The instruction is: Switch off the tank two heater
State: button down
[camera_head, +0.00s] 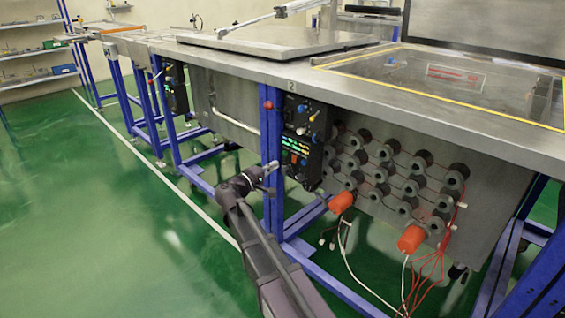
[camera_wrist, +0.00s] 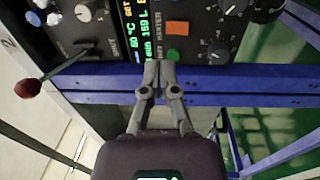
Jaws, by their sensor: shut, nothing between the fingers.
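The tank two control panel (camera_head: 301,152) is a black box under the table edge, below a small "2" mark. In the wrist view the panel (camera_wrist: 200,45) appears turned, with a lit display (camera_wrist: 137,30), an orange rectangular switch (camera_wrist: 178,27), a small green button (camera_wrist: 174,55) and dark knobs. Lettering that seems to read "heater" stands beside the orange switch. My gripper (camera_wrist: 160,68) is shut and empty, its tips together in front of the panel, near the green button; contact cannot be told. In the head view my gripper (camera_head: 271,167) is left of the panel, by a blue leg.
A red-tipped lever (camera_wrist: 28,88) sticks out beside the panel. A blue frame bar (camera_wrist: 240,78) crosses near my fingertips. Right of the panel are several grey round fittings with red wires (camera_head: 388,170) and two orange caps (camera_head: 341,202). Green floor at left is free.

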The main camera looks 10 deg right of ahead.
jog(key=v, duration=0.6)
jog(key=shift+r+p, duration=0.3)
jog(key=shift+r, duration=0.35)
jog(key=shift+s, duration=0.1)
jog(key=s+d+f+m+g+y+p, duration=0.2)
jog(key=s+d+f+m+g+y, duration=0.25)
jog(key=s+d+f+g, duration=0.4)
jog(key=s+f+m+g+y+p, duration=0.1)
jog(key=s+f+y, duration=0.2)
jog(key=s+y, duration=0.35)
jog(key=s+f+m+g+y+p, duration=0.1)
jog(key=s+f+y+p, duration=0.1)
jog(key=s+f+y, duration=0.45)
notch_tip(320, 180, up, 40)
jog(key=h+p, duration=0.2)
jog(key=p, duration=3.5)
jog(key=shift+s+a, duration=0.35)
jog(key=shift+s, duration=0.1)
jog(key=shift+r, duration=0.1)
